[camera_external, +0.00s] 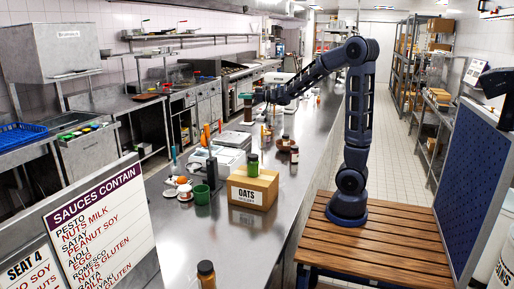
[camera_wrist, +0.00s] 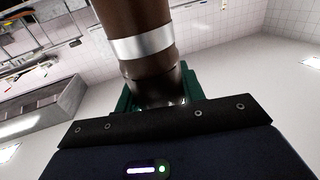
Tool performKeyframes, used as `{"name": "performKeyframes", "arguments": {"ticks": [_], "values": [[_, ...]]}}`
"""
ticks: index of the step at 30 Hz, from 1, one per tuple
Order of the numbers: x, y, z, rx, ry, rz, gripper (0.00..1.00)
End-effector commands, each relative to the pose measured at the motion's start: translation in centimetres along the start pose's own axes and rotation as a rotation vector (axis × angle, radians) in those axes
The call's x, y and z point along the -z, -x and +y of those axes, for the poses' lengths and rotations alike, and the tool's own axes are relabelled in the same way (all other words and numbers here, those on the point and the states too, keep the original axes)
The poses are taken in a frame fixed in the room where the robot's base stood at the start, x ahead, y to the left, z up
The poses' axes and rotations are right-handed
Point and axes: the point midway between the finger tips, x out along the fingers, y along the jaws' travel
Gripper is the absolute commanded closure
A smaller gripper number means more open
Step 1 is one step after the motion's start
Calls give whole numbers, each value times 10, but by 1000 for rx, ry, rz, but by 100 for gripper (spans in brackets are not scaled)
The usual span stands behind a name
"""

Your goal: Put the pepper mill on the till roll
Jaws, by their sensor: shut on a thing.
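The pepper mill (camera_wrist: 140,28) is dark brown with a silver band, and it fills the upper middle of the wrist view. My gripper (camera_wrist: 160,92) is shut on its dark end, with green fingers on both sides. In the outside view my gripper (camera_external: 247,97) is far out over the long steel counter, at the end of my stretched arm. The pepper mill (camera_external: 248,113) shows there as a small dark upright shape at the fingers. Whether its lower end touches anything is too small to tell. I cannot pick out the till roll for certain.
Bare counter lies in front of the box.

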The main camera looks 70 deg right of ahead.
Motion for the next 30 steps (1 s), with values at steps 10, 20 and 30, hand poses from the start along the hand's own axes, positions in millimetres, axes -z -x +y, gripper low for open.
{"name": "performKeyframes", "arguments": {"ticks": [10, 20, 30], "values": [[-18, 47, -78, 424, 0, -1, 100], [-40, 68, -101, 553, -1, -1, 100], [-110, 68, -101, 552, -2, -3, 100]]}}
